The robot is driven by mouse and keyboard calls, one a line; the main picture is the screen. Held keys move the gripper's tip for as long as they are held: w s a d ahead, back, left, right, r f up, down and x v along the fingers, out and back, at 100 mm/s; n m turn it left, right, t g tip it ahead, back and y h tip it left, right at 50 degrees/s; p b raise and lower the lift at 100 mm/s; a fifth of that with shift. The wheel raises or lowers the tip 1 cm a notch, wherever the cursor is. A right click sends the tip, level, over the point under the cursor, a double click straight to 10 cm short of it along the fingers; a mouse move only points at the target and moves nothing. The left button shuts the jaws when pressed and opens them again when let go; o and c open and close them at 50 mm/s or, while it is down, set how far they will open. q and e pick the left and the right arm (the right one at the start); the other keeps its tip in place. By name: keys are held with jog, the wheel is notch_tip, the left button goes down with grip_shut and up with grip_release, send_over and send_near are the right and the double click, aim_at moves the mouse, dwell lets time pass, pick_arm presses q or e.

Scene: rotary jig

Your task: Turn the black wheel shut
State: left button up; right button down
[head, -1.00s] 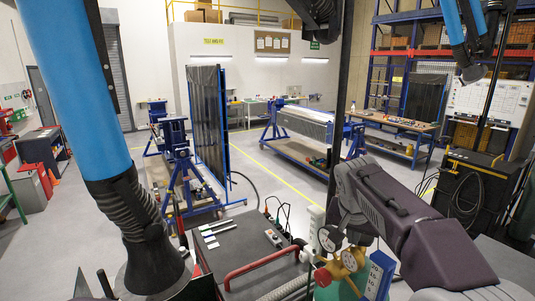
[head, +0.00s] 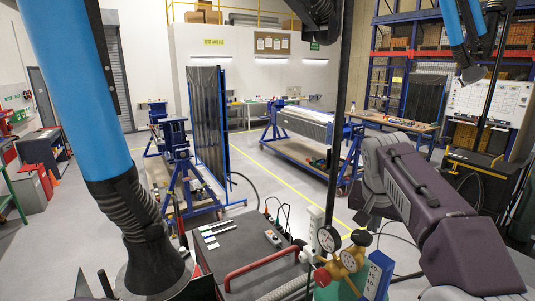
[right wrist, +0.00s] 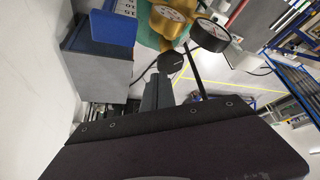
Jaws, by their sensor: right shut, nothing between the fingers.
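A dark round knob, which looks like the black wheel (right wrist: 170,63), shows in the right wrist view just beyond my fingertips. I cannot tell whether they touch it. My right gripper (head: 366,218) is shut and empty, pointing down beside the brass regulator. Its narrow grey fingers (right wrist: 158,88) show together in the right wrist view. A black-rimmed gauge (head: 328,238) and a brass gauge (head: 349,260) sit left of the gripper, and both show in the wrist view too. My left gripper is not in view.
A red knob (head: 322,276) is on the regulator's left side. A blue numbered block (head: 377,275) stands close on its right. A dark bench top (head: 240,250) with a red handle (head: 262,267) lies to the left. Open floor with yellow lines lies beyond.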

aim_at(362, 238)
notch_tip(362, 238, down, 7)
jog(key=b, duration=0.2)
jog(key=shift+b, duration=0.35)
jog(key=shift+w+a+r+p, duration=0.1)
jog(key=shift+w+r+p, duration=0.15)
jog(key=shift+w+p, duration=0.1)
dwell(0.4)
